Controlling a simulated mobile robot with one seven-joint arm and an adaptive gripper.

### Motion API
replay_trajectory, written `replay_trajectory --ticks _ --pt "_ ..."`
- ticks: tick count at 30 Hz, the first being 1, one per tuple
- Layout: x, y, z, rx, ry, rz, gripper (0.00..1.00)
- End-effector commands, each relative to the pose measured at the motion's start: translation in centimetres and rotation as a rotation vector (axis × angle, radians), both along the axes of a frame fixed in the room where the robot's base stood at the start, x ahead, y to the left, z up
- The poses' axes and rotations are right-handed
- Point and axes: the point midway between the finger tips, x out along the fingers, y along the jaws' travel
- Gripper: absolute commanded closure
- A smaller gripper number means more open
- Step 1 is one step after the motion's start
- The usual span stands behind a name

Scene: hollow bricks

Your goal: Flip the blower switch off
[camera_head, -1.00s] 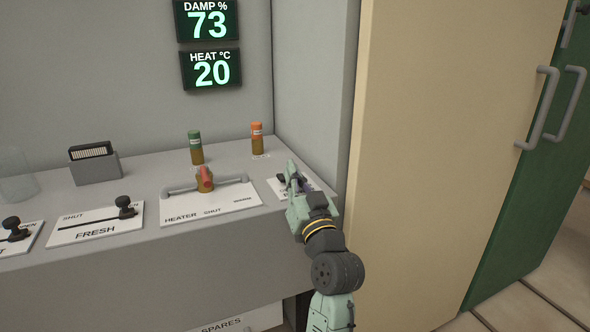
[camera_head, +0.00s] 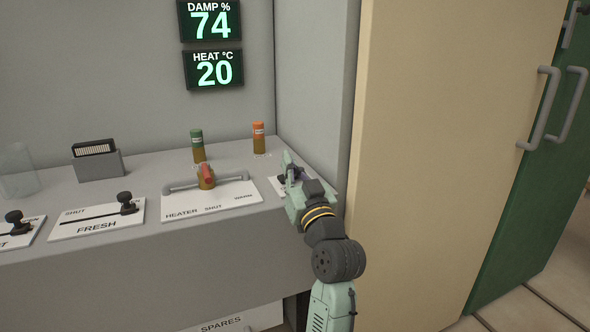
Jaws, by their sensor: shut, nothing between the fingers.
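The blower switch's white plate (camera_head: 276,186) lies at the right end of the grey console top, right of the heater plate. My gripper covers most of it, and its lettering cannot be read. A small dark part (camera_head: 283,179) shows beside the fingers; I cannot tell which way the switch is set. My gripper (camera_head: 291,168) is shut and empty, right over the plate. I cannot tell whether it touches the switch.
A damp display (camera_head: 210,21) reads 74 and a heat display (camera_head: 213,70) reads 20. A beige panel (camera_head: 440,150) rises at right.

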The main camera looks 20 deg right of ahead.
Motion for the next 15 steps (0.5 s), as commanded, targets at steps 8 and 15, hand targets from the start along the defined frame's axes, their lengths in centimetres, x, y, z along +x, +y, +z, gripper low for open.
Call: replay_trajectory --ticks 8,15 --pt "-4.6 -0.2 -0.5 -0.001 -0.007 -0.003 1.0" --pt "-8.2 -0.6 -1.5 0.0 -0.007 -0.002 1.0"
